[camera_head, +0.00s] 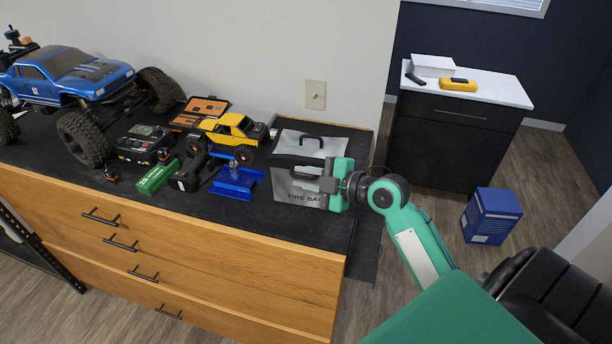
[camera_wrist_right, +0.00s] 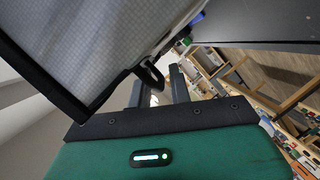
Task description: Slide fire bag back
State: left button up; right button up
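The grey fire bag (camera_head: 290,188), with dark lettering on its front, is at the right end of the dark worktop (camera_head: 225,208). A grey panel with a black handle (camera_head: 302,145) shows just behind it; I cannot tell if it is part of the bag. My right gripper (camera_head: 304,178) comes in from the right, at the bag's upper part, and hides some of it. In the right wrist view, the black-edged bag (camera_wrist_right: 98,45) fills the upper left. A black loop is close to the right fingertips (camera_wrist_right: 155,78), which stand apart. My left gripper is out of view.
A blue stand (camera_head: 236,183), a green box (camera_head: 157,176), a yellow truck (camera_head: 232,130) and a large blue crawler (camera_head: 70,68) stand to the left. The wall (camera_head: 345,65) is behind. A dark cabinet (camera_head: 450,140) and blue box (camera_head: 491,215) are at the right.

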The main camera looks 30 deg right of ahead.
grip_shut()
jog(key=shift+f, duration=0.1)
dwell(1.2)
